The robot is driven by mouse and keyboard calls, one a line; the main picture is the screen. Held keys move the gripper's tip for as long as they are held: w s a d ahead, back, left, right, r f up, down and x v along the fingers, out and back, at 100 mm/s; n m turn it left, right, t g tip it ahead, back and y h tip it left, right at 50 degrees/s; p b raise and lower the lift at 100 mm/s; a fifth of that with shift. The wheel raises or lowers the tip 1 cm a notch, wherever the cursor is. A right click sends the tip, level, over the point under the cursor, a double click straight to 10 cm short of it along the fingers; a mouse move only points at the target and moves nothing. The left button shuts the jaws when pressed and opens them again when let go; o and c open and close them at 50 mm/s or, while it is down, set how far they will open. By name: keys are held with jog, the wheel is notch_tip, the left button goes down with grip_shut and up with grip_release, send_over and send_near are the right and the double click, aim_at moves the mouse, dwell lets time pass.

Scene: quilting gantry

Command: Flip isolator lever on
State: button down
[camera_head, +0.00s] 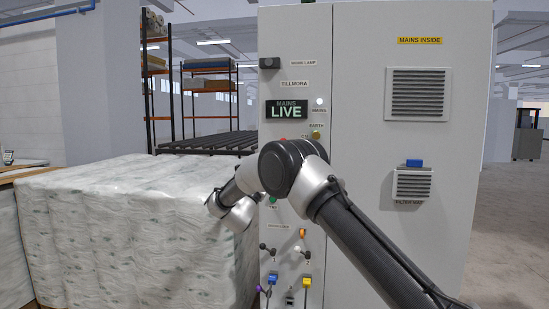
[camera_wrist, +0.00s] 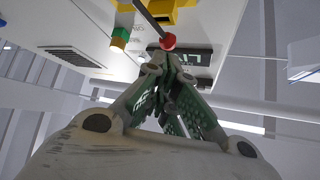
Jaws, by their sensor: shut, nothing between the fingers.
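The isolator lever shows in the wrist view as a grey rod with a red knob (camera_wrist: 168,42), slanting across a yellow block (camera_wrist: 182,12) at the top edge. My gripper (camera_wrist: 168,68) has its green-padded fingers together and empty. The fingertips are close to the red knob in the picture; I cannot tell whether they touch it. The dark LIVE display (camera_wrist: 192,60) is partly behind the fingers, and in the head view it reads MAINS LIVE (camera_head: 287,109). In the head view my arm covers the panel below the display, so the lever and the fingers are hidden there.
The grey cabinet (camera_head: 345,60) carries vents (camera_head: 418,94). Several small switches, including black-knobbed ones (camera_head: 268,249), sit low on its left panel. A wrapped white stack (camera_head: 130,220) stands close on the left. The floor to the right (camera_head: 515,215) is clear.

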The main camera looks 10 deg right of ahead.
jog(key=v, duration=0.6)
jog(key=shift+s+f, duration=0.2)
